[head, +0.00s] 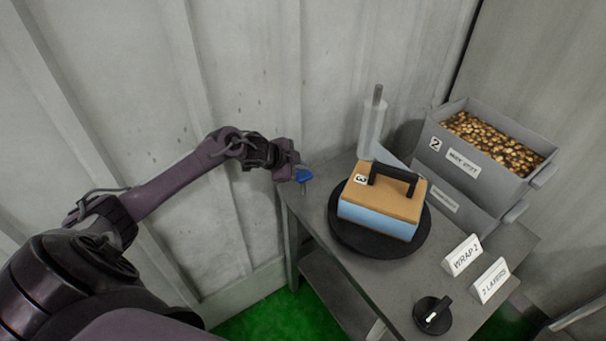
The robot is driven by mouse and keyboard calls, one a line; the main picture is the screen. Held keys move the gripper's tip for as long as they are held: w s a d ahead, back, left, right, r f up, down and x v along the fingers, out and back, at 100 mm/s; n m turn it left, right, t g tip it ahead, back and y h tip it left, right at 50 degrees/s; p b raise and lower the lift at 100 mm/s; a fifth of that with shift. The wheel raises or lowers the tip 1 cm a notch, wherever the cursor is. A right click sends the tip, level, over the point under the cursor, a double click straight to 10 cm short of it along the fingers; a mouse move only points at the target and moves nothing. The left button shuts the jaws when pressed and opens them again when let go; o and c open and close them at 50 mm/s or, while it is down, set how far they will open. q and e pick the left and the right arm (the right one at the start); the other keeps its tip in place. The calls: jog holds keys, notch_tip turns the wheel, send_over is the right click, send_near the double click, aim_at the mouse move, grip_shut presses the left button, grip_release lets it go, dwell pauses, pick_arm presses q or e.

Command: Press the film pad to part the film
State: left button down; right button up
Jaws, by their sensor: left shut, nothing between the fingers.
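A tan box with a black handle and a "3" label (397,195) sits on a black round turntable (352,243) on the grey table. Light blue film (376,219) covers the box's lower sides. A pale film roll (371,132) stands upright on a post behind it, and a pale strip (391,156) runs between roll and box. My left gripper (301,181) is shut and empty at the table's back left corner, left of the box. A small blue piece shows at its end; I cannot tell if it is the film pad. My right gripper is out of view.
Stacked grey crates (477,184) stand at the back right, the top one full of brown and gold pieces. Signs read "WRAP 2" (462,256) and "2 LAYERS" (490,281). A black dial (432,317) sits at the front. A pale wall (240,80) stands behind.

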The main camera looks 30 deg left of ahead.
aim_at(302, 174)
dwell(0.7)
pick_arm(q)
jog(key=shift+f, duration=0.15)
jog(key=shift+f, duration=0.3)
jog(key=shift+f+b, duration=1)
jog(key=shift+f, duration=0.2)
dwell(1.0)
dwell(0.3)
jog(key=shift+r+p, duration=1.55)
jog(key=shift+r, duration=0.05)
jog(key=shift+r, duration=0.1)
notch_tip(302, 174, up, 5)
jog(key=p, duration=0.4)
jog(key=shift+p, duration=0.35)
